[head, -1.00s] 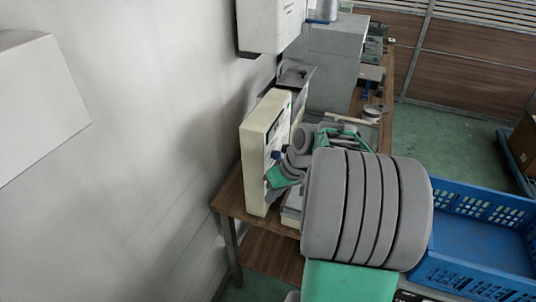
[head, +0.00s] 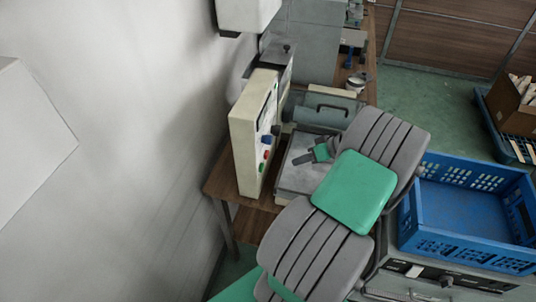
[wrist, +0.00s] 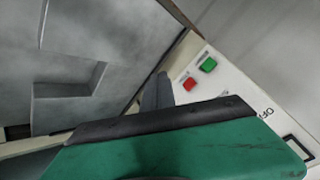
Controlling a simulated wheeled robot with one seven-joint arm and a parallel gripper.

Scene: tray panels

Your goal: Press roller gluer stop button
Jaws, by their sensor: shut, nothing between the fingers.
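The roller gluer has a cream control panel (head: 250,135) standing upright beside its metal bed in the head view. A red button (head: 267,140) and a green button (head: 263,154) are on its face. In the wrist view the red button (wrist: 189,84) is nearer my fingers than the green button (wrist: 208,64). My gripper (head: 299,160) is shut and empty over the bed, to the right of the panel and apart from the buttons in the head view. In the wrist view its dark fingers (wrist: 157,92) appear just left of the red button; the exact gap cannot be told.
A blue crate (head: 470,205) stands to the right of my arm. The gluer stands on a wooden table (head: 240,190) against a white wall (head: 130,150). A grey cabinet (head: 312,45) is behind it. A cardboard box (head: 510,108) lies far right.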

